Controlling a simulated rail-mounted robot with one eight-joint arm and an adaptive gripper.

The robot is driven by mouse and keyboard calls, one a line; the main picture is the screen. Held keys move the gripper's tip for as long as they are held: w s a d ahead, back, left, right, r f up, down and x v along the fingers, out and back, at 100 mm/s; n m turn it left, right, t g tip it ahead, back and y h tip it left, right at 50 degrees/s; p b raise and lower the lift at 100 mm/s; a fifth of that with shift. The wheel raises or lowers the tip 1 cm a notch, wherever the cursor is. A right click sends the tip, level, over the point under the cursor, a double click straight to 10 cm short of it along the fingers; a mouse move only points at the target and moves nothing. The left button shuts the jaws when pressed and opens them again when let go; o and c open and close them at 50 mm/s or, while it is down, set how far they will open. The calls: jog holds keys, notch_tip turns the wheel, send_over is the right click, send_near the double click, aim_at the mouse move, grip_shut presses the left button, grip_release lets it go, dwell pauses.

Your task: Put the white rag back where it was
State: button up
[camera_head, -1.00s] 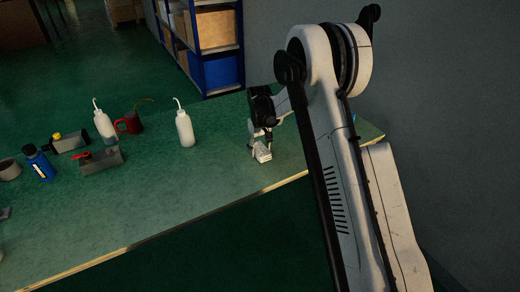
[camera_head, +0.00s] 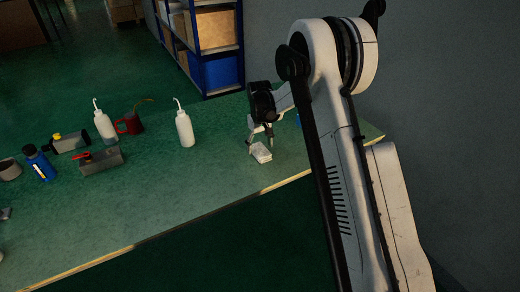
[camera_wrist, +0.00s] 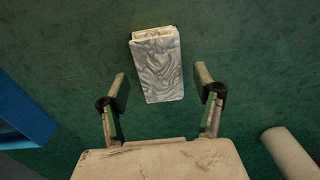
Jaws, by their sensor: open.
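The white rag (camera_head: 260,153) lies folded on the green bench, near its front edge towards the right. In the wrist view the rag (camera_wrist: 157,63) is a pale block with wavy grey marks. My gripper (camera_head: 260,140) is just above and behind the rag in the head view. In the wrist view my gripper (camera_wrist: 161,82) has its two fingers apart, with the rag's near part between and beyond the fingertips. I see a gap on each side of the rag, so neither finger touches it.
A white squeeze bottle (camera_head: 185,130) stands to the left. Farther left are another squeeze bottle (camera_head: 105,127), a red mug (camera_head: 131,124) and a blue bottle (camera_head: 40,164). A blue shelf (camera_head: 212,50) stands behind the bench.

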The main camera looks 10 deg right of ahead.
aim_at(260, 150)
notch_tip(260, 150, up, 10)
jog(key=s+r+m+t, duration=0.1)
jog(key=s+r+t, duration=0.2)
jog(key=s+r, duration=1.6)
jog(key=s+f+m+t, duration=0.1)
jog(key=s+t, duration=0.1)
jog(key=s, duration=0.9)
jog(key=s+f+m+t, duration=0.1)
jog(key=s+f+t, duration=0.1)
jog(key=s, duration=1)
jog(key=shift+s+f, duration=0.2)
jog(key=shift+f, duration=0.05)
